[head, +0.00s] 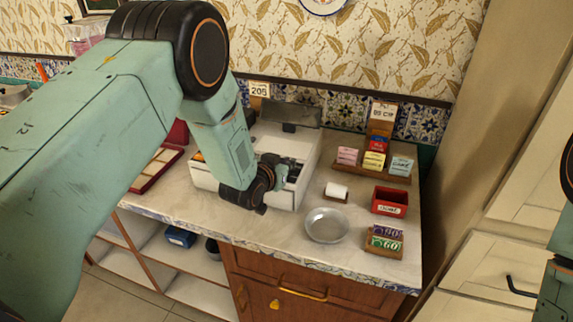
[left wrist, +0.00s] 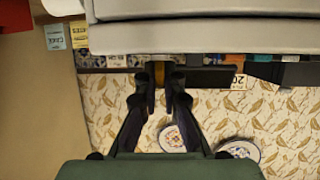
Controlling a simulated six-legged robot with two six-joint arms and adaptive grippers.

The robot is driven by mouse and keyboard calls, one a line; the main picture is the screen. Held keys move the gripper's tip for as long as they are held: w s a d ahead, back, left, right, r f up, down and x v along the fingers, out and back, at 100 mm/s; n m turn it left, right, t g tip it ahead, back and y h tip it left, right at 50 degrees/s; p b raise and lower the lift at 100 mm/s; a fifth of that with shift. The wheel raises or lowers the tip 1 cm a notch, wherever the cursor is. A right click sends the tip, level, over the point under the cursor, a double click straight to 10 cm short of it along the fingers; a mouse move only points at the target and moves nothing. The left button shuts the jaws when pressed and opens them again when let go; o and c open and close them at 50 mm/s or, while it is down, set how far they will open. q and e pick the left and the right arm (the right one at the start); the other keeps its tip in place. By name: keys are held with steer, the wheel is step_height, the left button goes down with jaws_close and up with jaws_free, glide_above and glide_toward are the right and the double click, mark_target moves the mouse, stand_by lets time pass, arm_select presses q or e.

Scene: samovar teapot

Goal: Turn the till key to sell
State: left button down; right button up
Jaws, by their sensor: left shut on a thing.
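The white till (head: 305,150) stands on the counter against the wall, with a grey raised back. My left gripper (head: 288,170) is at the till's front right side and covers part of it in the head view. In the left wrist view the till's pale body (left wrist: 200,10) fills the top edge. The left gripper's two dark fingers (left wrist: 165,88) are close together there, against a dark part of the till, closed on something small. The till key is hidden by the fingers, and its setting cannot be read. My right gripper is not in view.
A round metal dish (head: 327,226), a red box (head: 389,202), a paper roll (head: 337,191) and a rack of cards (head: 384,240) stand right of the till. A red case (head: 155,168) lies to the left. Bare counter shows at the front.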

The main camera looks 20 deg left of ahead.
arm_select(q)
steer(key=m+g+h+b, duration=0.1)
steer(key=m+h, duration=0.2)
steer(key=h, duration=0.1)
steer(key=shift+a+f+m, duration=0.1)
steer(key=shift+m, duration=0.2)
steer(key=shift+m+g+h+b, duration=0.3)
steer(key=shift+m+g+h, duration=1.1)
steer(key=shift+m+h, duration=0.4)
steer(key=shift+m, duration=0.3)
steer(key=c, duration=1.5)
jaws_free()
steer(key=shift+o, duration=0.2)
steer(key=shift+s+a+r+h, duration=0.25)
steer(key=shift+a+r+h, duration=0.05)
steer(key=v, duration=1)
steer(key=shift+s+a+r, duration=0.25)
